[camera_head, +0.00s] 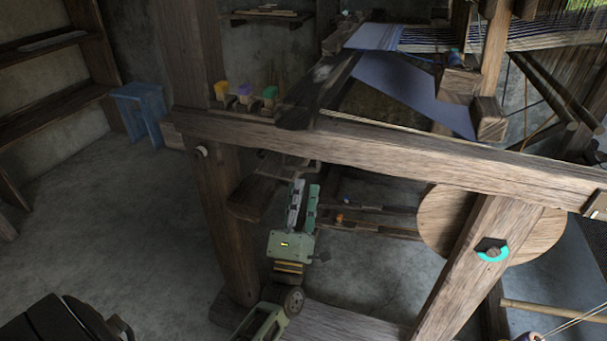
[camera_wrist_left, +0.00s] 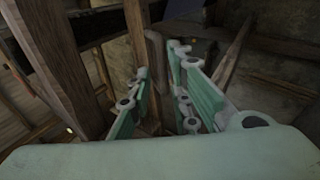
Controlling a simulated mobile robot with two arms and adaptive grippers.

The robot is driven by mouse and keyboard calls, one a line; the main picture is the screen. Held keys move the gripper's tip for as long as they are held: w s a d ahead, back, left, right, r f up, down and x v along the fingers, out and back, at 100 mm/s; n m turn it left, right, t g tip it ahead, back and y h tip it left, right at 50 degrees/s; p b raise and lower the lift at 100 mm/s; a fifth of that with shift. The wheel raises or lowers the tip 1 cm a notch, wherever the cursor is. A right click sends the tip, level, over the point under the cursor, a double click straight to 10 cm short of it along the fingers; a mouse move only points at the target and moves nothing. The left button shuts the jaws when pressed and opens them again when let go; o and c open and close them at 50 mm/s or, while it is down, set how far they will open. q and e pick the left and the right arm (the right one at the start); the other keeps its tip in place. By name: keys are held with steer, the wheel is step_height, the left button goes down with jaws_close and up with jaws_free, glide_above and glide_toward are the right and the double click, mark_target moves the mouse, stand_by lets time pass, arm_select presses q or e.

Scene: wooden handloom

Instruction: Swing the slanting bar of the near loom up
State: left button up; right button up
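The near loom's long wooden beam (camera_head: 400,152) crosses the head view. A dark slanting bar (camera_head: 318,90) rises to the right from behind this beam; I take it for the slanting bar. My left gripper (camera_head: 305,192) points up below the beam, close under a small bracket-like piece (camera_head: 303,164). In the left wrist view the left gripper (camera_wrist_left: 160,95) has its fingers apart. A wooden upright (camera_wrist_left: 155,65) shows between them, and I cannot tell how near it is. No contact with the slanting bar shows. My right gripper is not in view.
A thick post (camera_head: 192,60) stands left of the gripper. Yellow, purple and green-topped blocks (camera_head: 245,96) sit along the beam. A round wooden disc (camera_head: 440,222) and a slanted leg (camera_head: 470,265) stand to the right. A blue stool (camera_head: 140,110) is at left; open floor lies before it.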

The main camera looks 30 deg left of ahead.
arm_select(q)
steer(key=v, duration=0.5)
steer(key=shift+s+d+f, duration=0.1)
steer(key=shift+s, duration=0.05)
